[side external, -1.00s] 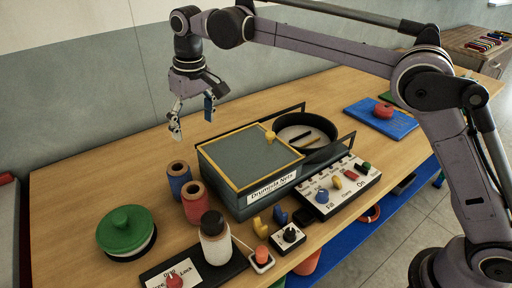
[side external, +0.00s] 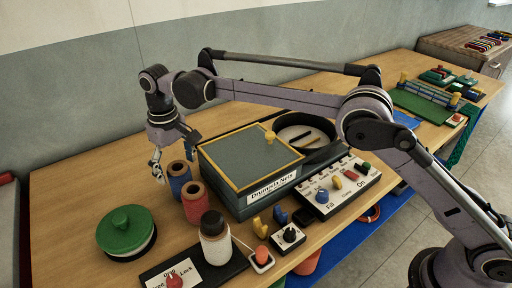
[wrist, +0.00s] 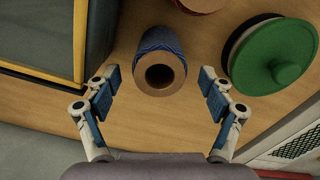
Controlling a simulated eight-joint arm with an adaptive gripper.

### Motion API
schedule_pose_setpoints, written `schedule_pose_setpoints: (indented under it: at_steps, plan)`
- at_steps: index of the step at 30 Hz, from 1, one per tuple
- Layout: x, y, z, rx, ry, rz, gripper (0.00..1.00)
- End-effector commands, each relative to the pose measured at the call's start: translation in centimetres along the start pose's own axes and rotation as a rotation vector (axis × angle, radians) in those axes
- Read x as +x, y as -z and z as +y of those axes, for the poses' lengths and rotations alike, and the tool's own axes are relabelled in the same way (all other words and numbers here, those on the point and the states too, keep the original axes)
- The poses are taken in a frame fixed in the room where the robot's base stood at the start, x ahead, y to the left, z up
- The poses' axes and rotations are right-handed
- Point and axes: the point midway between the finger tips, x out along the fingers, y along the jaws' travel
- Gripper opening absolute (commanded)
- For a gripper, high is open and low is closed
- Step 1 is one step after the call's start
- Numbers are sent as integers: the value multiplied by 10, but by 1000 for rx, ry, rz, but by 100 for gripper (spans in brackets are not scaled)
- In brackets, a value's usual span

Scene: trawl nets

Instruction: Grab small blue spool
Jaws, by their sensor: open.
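The small blue spool (side external: 180,182) stands upright on the wooden table, its brown hollow core facing up. In the wrist view the blue spool (wrist: 162,42) is seen from above, centred between the fingers and slightly beyond their tips. My gripper (side external: 172,160) is at the spool's upper end, its fingers partly hidden by the wrist in the side view. In the wrist view my gripper (wrist: 160,82) is open, with blue-padded fingers spread wide and a gap on each side of the spool. I cannot tell whether anything touches.
A red spool (side external: 195,205) stands close to the blue one. The grey box with a yellow-edged lid (side external: 250,155) is to the right. A round green-lidded container (side external: 126,228) is at the left, and a dark-capped bottle (side external: 215,240) stands in front. Table at the far left is clear.

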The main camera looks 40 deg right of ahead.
Motion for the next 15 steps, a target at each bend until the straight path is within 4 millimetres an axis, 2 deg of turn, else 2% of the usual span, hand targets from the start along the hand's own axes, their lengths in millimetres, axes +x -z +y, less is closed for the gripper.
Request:
schedule_pose_setpoints:
  at_steps: [5,15]
  plan:
    - [9,-1,0,0,0,0,82]
    - [49,-4,1,0,0,0,82]
